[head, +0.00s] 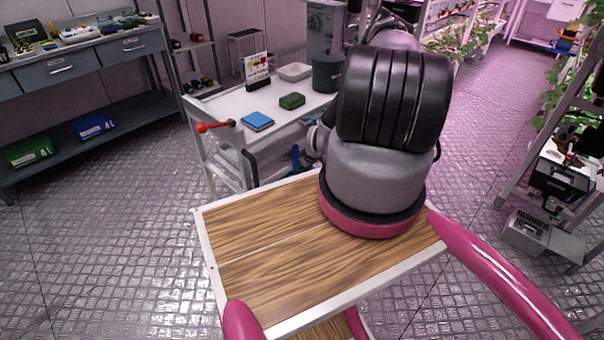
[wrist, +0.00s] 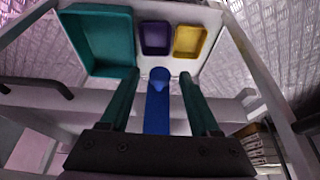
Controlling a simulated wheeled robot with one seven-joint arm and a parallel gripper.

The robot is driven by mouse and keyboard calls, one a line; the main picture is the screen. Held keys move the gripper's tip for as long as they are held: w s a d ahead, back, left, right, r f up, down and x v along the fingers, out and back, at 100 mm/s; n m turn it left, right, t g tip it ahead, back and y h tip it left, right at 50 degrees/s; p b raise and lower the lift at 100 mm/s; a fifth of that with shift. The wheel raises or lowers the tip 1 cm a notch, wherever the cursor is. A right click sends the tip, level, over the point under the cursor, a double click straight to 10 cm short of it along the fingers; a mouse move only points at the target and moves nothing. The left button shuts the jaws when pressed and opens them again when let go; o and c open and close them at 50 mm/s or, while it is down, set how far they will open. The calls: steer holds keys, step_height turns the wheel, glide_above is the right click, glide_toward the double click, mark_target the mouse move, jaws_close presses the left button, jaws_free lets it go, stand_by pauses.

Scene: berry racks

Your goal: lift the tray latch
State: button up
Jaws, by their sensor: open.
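The blue tray latch (wrist: 158,108) shows in the wrist view as an upright blue bar with a rounded top. It lies between the two dark green fingers of my open gripper (wrist: 158,78), with a narrow gap visible on each side. Its depth relative to the fingertips is hard to tell. In the head view a small blue piece, likely the same latch (head: 295,157), shows at the side of the white cart (head: 215,103). My arm blocks much of that area, and my fingers cannot be made out there.
A teal bin (wrist: 103,38), a purple bin (wrist: 156,38) and a yellow bin (wrist: 190,41) sit beyond the latch. On the cart are a blue box (head: 257,121), a green box (head: 292,101) and a dark pot (head: 327,73). A red-knobbed lever (head: 203,127) juts out left.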

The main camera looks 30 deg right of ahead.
jaws_close()
stand_by(1.4)
